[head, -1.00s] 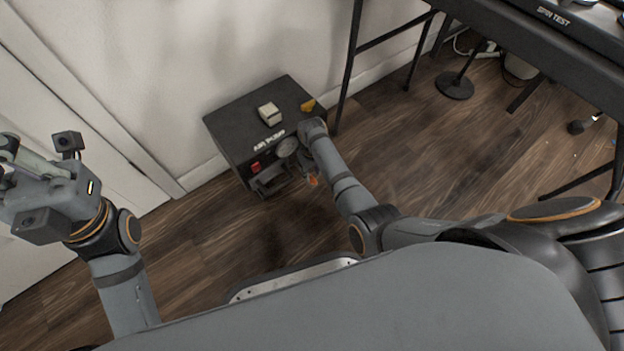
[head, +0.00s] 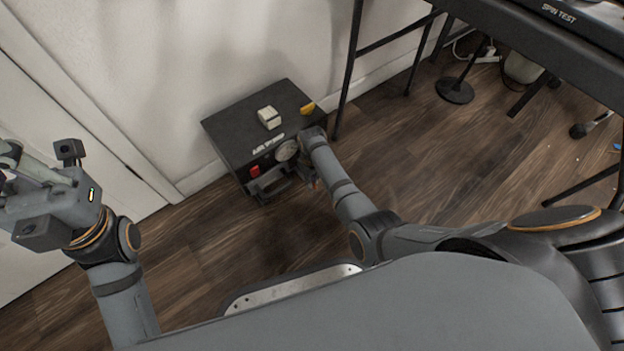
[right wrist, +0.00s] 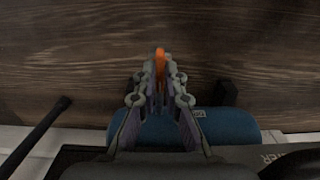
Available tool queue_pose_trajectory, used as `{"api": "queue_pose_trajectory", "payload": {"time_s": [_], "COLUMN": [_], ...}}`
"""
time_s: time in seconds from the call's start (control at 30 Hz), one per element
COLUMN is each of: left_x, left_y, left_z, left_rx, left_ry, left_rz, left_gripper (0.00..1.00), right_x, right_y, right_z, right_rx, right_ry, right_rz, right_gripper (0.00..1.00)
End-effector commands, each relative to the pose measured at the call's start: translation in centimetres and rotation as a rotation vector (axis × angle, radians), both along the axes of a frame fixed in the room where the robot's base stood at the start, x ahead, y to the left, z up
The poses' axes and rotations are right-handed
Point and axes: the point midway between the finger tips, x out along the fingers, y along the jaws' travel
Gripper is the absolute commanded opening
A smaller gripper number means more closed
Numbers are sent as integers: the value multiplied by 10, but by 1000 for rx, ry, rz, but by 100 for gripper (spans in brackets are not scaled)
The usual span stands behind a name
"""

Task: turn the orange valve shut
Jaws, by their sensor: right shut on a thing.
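The orange valve handle (right wrist: 160,62) shows in the right wrist view as a narrow upright piece between my right fingertips. My right gripper (right wrist: 161,78) is shut on it. In the head view my right gripper (head: 309,178) reaches down to the front right of a black box (head: 236,125) lettered as an air unit. My wrist hides most of the valve there, and the orange does not show clearly. My left gripper (head: 12,172) is raised at the left edge, far from the box. Its fingers are partly cut off.
The box carries a round gauge (head: 287,150), a red switch (head: 255,171), a front handle (head: 270,186) and a small pale block (head: 269,118) on top. A black table frame (head: 347,65) stands right of the box.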

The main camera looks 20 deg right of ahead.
Motion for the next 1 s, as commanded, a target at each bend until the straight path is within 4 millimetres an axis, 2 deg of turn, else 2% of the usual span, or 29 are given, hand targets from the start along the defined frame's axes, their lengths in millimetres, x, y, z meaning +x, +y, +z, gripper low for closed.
{"api": "queue_pose_trajectory", "payload": {"time_s": [0.37, 0.7, 1.0], "left_x": [-1, -3, -3], "left_y": [2, 4, 3], "left_z": [19, 44, 54], "left_rx": [-8, -16, -12], "left_ry": [-5, -10, -6], "left_rz": [-4, -21, -31], "left_gripper": [0, 0, 0], "right_x": [0, 0, 0], "right_y": [0, -1, 0], "right_z": [4, 3, 2], "right_rx": [0, -1, -1], "right_ry": [1, 1, 1], "right_rz": [-140, -447, -733], "right_gripper": [0, 0, 0]}}
